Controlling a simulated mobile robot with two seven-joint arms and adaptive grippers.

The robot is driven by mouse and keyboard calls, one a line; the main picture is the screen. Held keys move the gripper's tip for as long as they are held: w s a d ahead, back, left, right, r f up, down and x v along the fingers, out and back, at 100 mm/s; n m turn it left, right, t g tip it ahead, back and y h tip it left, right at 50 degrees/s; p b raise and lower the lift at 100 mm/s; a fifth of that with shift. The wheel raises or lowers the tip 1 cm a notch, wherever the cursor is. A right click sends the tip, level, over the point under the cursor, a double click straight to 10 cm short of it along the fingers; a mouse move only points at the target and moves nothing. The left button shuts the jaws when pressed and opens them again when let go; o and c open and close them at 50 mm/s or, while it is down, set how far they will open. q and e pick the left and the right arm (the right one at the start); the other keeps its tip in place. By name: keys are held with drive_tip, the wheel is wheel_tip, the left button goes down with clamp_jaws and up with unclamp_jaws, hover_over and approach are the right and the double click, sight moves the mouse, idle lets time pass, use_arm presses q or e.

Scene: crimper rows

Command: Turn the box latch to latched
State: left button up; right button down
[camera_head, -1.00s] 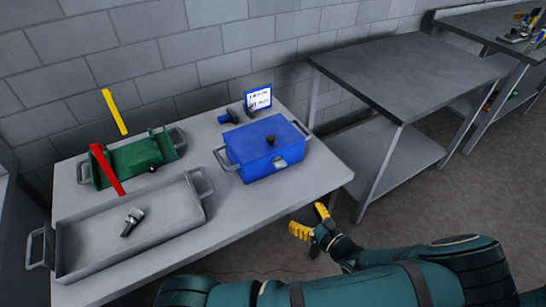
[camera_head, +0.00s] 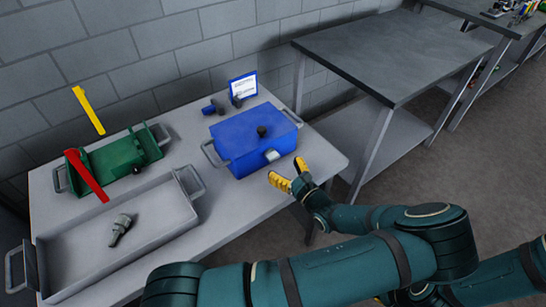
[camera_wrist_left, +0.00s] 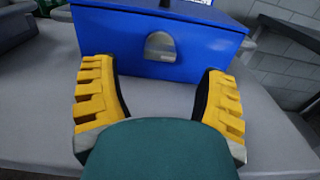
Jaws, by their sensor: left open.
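The blue box (camera_head: 240,144) stands closed on the table, with a dark round knob (camera_head: 262,131) on its lid. The latch (camera_head: 272,155) is a small grey piece on its front face. In the left wrist view the latch (camera_wrist_left: 161,46) shows as a grey rounded plate straight ahead, between the fingers. My left gripper (camera_head: 291,174) has yellow fingers and is open and empty, just in front of the box. In the left wrist view the open left gripper (camera_wrist_left: 157,82) faces the box front, apart from the latch.
The light grey table (camera_head: 213,238) also holds a grey tray (camera_head: 172,236) with a metal fitting (camera_head: 121,229), a green tray (camera_head: 120,155) with red and yellow bars, and a small sign (camera_head: 243,86). An empty dark table (camera_head: 395,55) stands to the right.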

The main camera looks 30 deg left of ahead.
sight(275, 158)
use_arm(q)
drive_tip(key=shift+b+x, duration=0.35)
drive_tip(key=shift+x, duration=2.85)
drive_tip(key=c, duration=1.2)
